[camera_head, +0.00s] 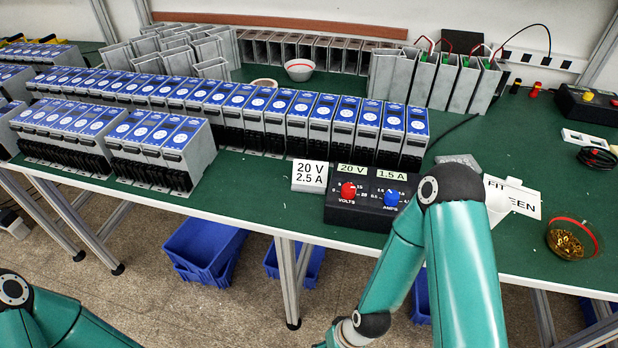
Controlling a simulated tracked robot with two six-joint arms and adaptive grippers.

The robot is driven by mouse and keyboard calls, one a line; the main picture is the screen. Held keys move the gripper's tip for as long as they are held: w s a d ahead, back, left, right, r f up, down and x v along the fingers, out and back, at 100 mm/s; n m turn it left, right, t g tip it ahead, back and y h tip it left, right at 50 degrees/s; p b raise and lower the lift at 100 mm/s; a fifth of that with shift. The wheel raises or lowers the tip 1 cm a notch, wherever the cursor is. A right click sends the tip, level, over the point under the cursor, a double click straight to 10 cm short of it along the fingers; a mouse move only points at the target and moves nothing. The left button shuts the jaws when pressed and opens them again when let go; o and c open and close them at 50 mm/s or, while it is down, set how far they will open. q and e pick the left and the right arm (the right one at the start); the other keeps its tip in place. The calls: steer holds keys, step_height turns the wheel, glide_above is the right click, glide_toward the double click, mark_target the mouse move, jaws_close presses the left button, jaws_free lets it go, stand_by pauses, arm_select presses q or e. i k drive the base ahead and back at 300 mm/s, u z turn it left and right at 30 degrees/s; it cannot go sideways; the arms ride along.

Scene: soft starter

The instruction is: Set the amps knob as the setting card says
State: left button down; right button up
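The setting card (310,177) stands on the green bench and reads "20 V 2.5 A". Just right of it is a black control box (330,214) with a red knob (348,190) marked VOLTS and a blue knob (391,198) marked AMPS. Labels on the box's top read "20 V" and "1.5 A". The exact pointer position of the blue knob is too small to read. My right arm bends close to the box's right side and hides part of it; its gripper is out of view. Only a piece of my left arm shows at bottom left; its gripper is out of view.
Long rows of blue-topped modules (250,103) fill the bench behind and left. A glass bowl of brass parts (572,239) and a partly hidden white sign (513,199) are right of my arm. Blue bins (205,247) lie under the bench.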

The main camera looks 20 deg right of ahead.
mark_target(391, 197)
steer(key=u, duration=0.7)
steer(key=k, duration=1.05)
steer(key=z, duration=0.7)
steer(key=i, duration=1)
